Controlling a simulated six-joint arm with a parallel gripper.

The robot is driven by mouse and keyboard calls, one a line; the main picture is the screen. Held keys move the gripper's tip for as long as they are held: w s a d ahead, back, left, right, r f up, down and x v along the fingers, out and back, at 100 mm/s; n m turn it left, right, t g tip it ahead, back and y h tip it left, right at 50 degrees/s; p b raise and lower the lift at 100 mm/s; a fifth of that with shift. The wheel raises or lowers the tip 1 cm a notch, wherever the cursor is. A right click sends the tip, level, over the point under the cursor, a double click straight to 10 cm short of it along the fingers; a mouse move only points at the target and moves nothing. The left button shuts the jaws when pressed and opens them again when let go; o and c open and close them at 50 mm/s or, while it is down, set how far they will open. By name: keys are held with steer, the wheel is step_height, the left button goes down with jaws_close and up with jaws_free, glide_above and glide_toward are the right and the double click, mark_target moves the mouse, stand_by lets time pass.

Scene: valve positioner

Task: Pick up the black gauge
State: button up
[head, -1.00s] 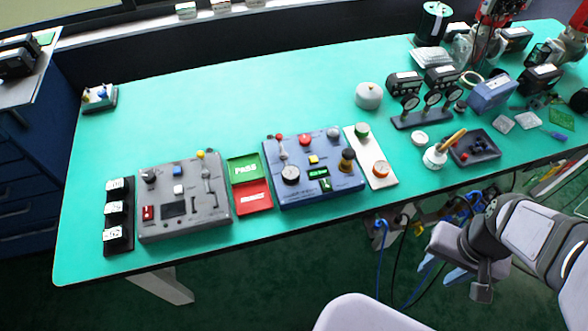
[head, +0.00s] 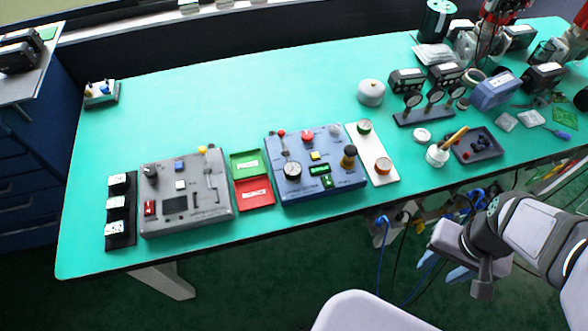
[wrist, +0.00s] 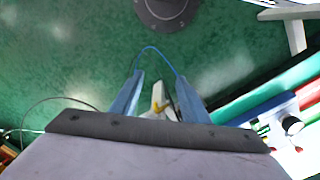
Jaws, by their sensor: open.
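Several dark gauges with pale round faces stand on a dark rack (head: 424,117) at the back right of the table in the head view. One of them is a round gauge (head: 413,100) at the left of the rack; I cannot tell which one is the black gauge. A dial (head: 292,169) sits on the blue panel. My gripper (head: 444,268) is beyond the table's front edge at the lower right, well apart from the gauges. In the wrist view its two blue fingers (wrist: 158,98) are open and empty over the green floor. No gauge clearly shows there.
The green table (head: 230,105) has free room at its back middle. A grey panel (head: 184,192), a blue panel (head: 315,165) and green and red trays (head: 245,163) line its front. A dark tray (head: 476,146) and a white holder (head: 437,154) stand near the rack. Cables hang below.

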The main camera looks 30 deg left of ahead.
steer(key=o, duration=0.3)
